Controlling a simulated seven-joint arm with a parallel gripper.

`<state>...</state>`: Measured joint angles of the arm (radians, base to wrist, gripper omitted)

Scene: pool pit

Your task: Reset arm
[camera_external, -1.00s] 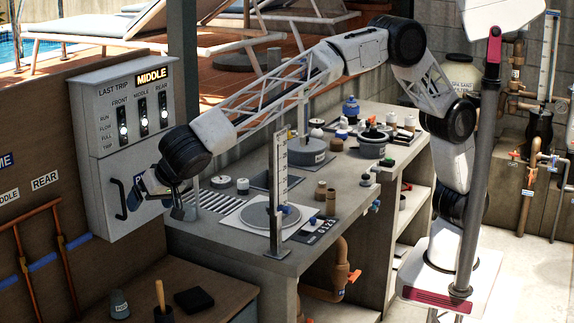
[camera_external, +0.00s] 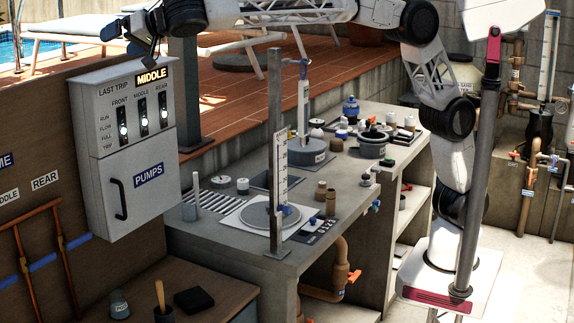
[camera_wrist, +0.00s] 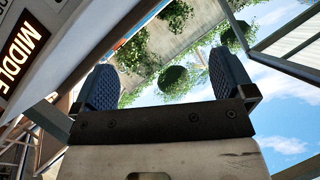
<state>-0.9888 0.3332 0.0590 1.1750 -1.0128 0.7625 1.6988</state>
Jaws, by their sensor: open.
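My gripper (camera_external: 142,40) is raised in the external view, just above the top of the grey pump control box (camera_external: 130,150). In the wrist view my gripper (camera_wrist: 164,85) has two blue ribbed fingers set wide apart, with nothing between them. The box's MIDDLE label (camera_wrist: 22,58) shows at the left edge of the wrist view. In the external view part of my arm is cut off by the top edge.
A round plate (camera_external: 262,216), an upright gauge (camera_external: 281,175) and several small parts share the bench. A metal post (camera_external: 275,120) rises in front. Loungers (camera_external: 90,24) stand behind the box.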

